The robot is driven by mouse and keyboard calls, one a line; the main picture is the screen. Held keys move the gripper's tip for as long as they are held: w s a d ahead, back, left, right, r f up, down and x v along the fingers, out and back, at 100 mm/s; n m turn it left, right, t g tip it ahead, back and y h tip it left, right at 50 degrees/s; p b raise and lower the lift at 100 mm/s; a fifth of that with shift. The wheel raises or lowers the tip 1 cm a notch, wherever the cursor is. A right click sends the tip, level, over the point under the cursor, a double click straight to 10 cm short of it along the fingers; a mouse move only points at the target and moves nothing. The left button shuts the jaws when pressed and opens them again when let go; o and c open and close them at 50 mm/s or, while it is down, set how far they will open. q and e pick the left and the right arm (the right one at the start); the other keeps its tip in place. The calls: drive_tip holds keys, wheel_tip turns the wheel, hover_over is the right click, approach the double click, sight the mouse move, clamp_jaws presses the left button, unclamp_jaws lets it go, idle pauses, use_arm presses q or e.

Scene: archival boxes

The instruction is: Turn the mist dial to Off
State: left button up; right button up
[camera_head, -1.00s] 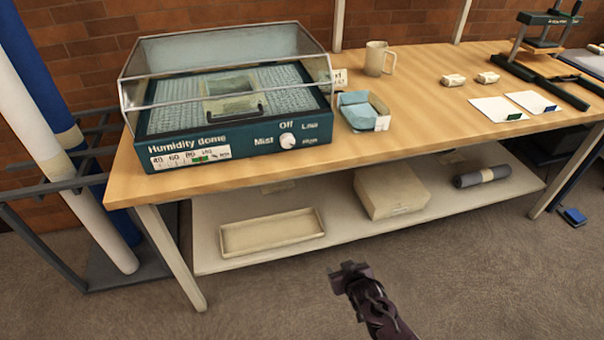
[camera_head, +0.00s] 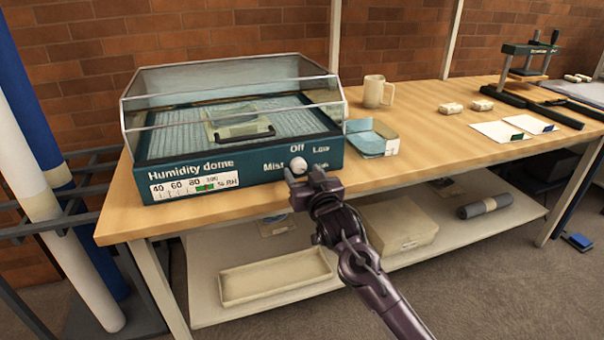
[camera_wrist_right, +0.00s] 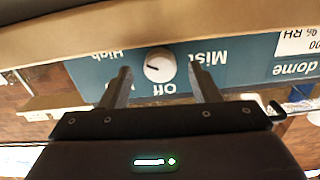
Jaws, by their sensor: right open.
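The humidity dome (camera_head: 240,150) is a teal box with a clear lid, standing on the wooden table. Its white round mist dial (camera_head: 298,165) is on the front panel, with Off above it, Low to the upper right and High to the right. My right gripper (camera_head: 303,176) is just in front of the dial and hides part of it. In the right wrist view, which is upside down, the open fingers lie either side of the dial (camera_wrist_right: 159,64); contact cannot be told. A dark mark shows on the dial's left part there, toward the Low and High side. My left gripper is out of view.
A blue-lined small box (camera_head: 374,138) and a mug (camera_head: 378,92) stand right of the dome. The table's front edge runs below my right gripper. The lower shelf holds a shallow tray (camera_head: 275,290) and a lidded box (camera_head: 400,240).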

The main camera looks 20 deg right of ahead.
drive_tip(key=shift+w, duration=0.75)
drive_tip(key=c, duration=1)
